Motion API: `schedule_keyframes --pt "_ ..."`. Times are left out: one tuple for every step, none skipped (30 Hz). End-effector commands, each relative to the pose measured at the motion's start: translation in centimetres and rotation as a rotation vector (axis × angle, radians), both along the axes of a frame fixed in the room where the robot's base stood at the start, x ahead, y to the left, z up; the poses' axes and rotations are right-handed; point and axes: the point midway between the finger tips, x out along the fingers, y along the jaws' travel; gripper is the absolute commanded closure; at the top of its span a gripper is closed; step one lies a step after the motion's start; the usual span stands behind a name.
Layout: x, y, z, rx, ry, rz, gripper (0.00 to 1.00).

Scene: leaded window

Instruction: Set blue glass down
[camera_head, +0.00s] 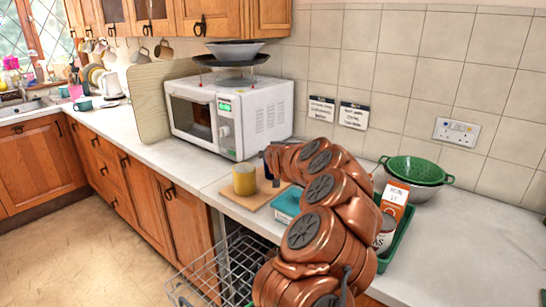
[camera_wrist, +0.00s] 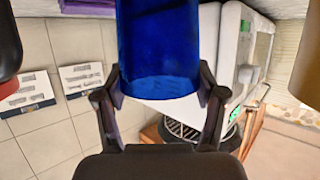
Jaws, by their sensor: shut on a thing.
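The blue glass (camera_wrist: 158,48) is a deep blue, see-through cylinder at the top middle of the wrist view. My gripper (camera_wrist: 160,92) is shut on it, with one dark finger against each side. In the head view my copper-coloured arm reaches over the counter, and the dark wrist end (camera_head: 272,160) is near the front right of the microwave. The glass cannot be made out in the head view, as my arm hides that spot. Whether the glass touches any surface cannot be told.
A yellow mug (camera_head: 244,180) stands on a wooden board (camera_head: 257,197), left of my arm. A white microwave (camera_head: 232,115) is behind. A teal box (camera_head: 287,204), a carton (camera_head: 394,200) and a green colander (camera_head: 415,169) lie close to my arm. The right counter (camera_head: 470,255) is clear.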

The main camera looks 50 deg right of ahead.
Motion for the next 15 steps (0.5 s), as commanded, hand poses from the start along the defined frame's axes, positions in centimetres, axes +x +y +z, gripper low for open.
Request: schedule_keyframes --pt "0.04 0.04 -0.09 -0.001 0.0 0.0 0.97" --pt "0.04 0.04 -0.12 -0.002 0.0 0.001 0.97" --pt "0.05 0.05 -0.14 -0.002 0.0 0.001 0.97" --pt "0.05 0.05 -0.14 -0.002 0.0 0.001 0.97" --pt "0.05 0.05 -0.14 -0.002 0.0 0.001 0.97" --pt "0.05 0.05 -0.13 -0.002 0.0 0.001 0.97" --pt "0.05 0.05 -0.13 -0.002 0.0 0.002 0.97" --pt "0.05 0.05 -0.13 -0.002 0.0 0.002 0.97" --pt "0.04 0.06 -0.14 -0.002 0.0 0.002 0.97" --pt "0.04 0.06 -0.16 -0.002 0.0 0.002 0.97" --pt "0.03 0.05 -0.22 -0.002 0.0 0.002 0.97" --pt "0.02 0.04 -0.36 -0.001 0.001 0.0 0.97" --pt "0.03 0.04 -0.46 0.0 0.0 0.001 0.97" --pt "0.02 0.04 -0.55 0.0 0.0 0.001 0.97" --pt "0.02 0.05 -0.43 0.0 0.0 0.001 0.26"
